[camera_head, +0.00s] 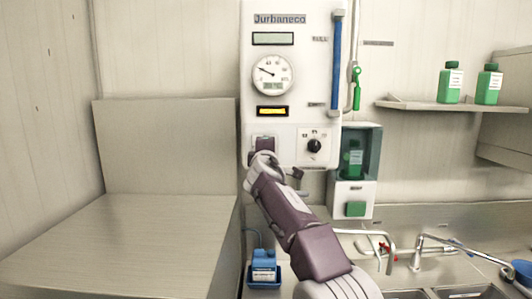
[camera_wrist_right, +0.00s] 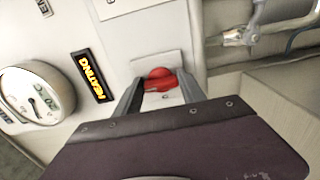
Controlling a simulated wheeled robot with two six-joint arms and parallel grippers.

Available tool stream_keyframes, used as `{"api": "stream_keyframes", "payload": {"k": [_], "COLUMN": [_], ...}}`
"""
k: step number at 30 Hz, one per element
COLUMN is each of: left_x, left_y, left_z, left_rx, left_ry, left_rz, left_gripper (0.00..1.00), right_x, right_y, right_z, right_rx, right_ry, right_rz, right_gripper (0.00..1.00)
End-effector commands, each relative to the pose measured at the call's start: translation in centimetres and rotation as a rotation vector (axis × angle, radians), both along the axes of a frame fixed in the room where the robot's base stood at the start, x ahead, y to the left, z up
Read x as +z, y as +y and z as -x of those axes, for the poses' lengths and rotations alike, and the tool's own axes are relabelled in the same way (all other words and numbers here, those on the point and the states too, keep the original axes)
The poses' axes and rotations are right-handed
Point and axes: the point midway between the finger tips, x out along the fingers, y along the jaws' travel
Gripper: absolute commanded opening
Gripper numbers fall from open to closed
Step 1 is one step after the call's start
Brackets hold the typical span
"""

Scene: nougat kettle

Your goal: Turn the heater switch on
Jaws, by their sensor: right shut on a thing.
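The heater switch is a red knob (camera_wrist_right: 160,79) on a pale plate, seen in the wrist view between the two fingers of my right gripper (camera_wrist_right: 160,90). The fingers are shut on it, one on each side. In the head view my right gripper (camera_head: 264,148) reaches the lower left of the white Jurbaneco panel (camera_head: 254,92) and hides the switch. A small display (camera_head: 272,111) above it is lit amber; in the wrist view this display (camera_wrist_right: 92,78) reads HEATING. My left gripper is not in view.
A black dial knob (camera_head: 314,146) sits right of my gripper. A green-and-white dispenser (camera_head: 354,198) hangs beside the panel. A blue container (camera_head: 263,268) stands below. Green bottles (camera_head: 451,84) stand on a shelf at right; a sink tap (camera_head: 440,240) is lower right.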

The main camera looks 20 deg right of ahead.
Motion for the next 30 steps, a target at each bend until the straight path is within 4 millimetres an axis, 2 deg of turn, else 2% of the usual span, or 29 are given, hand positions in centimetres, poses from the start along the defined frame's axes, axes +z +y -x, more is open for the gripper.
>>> {"api": "stream_keyframes", "payload": {"k": [13,14,15,16,25,28,30], "left_x": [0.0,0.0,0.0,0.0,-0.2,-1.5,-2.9], "left_y": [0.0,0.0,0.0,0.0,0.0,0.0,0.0], "left_z": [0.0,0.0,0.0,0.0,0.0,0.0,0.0], "left_rx": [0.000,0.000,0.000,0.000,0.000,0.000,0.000], "left_ry": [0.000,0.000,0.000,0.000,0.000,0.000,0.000], "left_rz": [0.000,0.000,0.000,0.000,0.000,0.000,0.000], "left_gripper": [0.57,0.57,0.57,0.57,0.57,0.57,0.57], "right_x": [0.0,0.0,0.0,0.0,-0.1,-0.5,-0.7], "right_y": [0.0,0.0,0.0,0.0,0.0,0.4,0.8], "right_z": [0.0,0.0,0.0,0.0,0.1,1.3,2.8], "right_rx": [0.000,0.000,0.000,0.000,0.000,0.001,0.002], "right_ry": [-0.002,-0.002,-0.002,-0.002,-0.003,-0.005,-0.006], "right_rz": [-0.012,-0.012,-0.012,-0.011,-0.010,-0.010,-0.011], "right_gripper": [0.07,0.53,0.64,0.69,0.69,0.69,0.69]}}
